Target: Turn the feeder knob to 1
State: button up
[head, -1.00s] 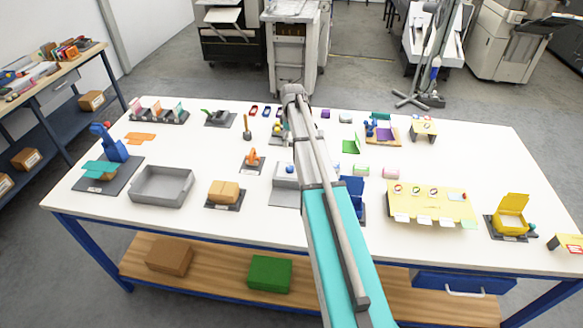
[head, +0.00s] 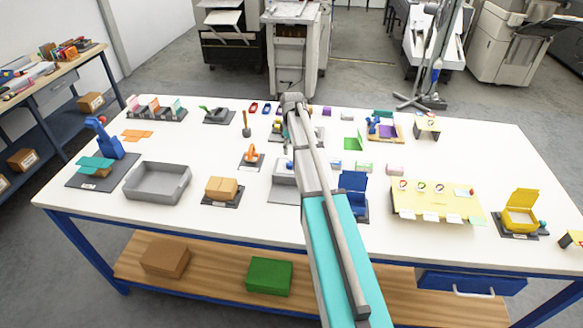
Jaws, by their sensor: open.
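I cannot make out with certainty which item is the feeder knob. A grey device (head: 283,186) with a small round blue part (head: 290,165) stands mid-table, partly hidden by my arm. A yellow panel (head: 436,203) at the right of the table carries several small round dials along its back edge, too small to read. My arm reaches out over the middle of the table, and its wrist is near the back edge.
The white table (head: 100,209) holds a grey tray (head: 157,183), a tan box (head: 221,189), a blue open bin (head: 353,190) and a yellow open box (head: 520,211). Small items line the back. Bare tabletop shows at the front left and right of the yellow panel.

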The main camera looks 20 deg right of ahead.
aim_at(291, 163)
jog(key=shift+s+a+f+b, duration=0.1)
jog(key=shift+a+f+b, duration=0.05)
jog(key=shift+f+b, duration=3.5)
jog(key=shift+f, duration=0.15)
jog(key=c, duration=1.1)
jog(key=shift+c, duration=0.4)
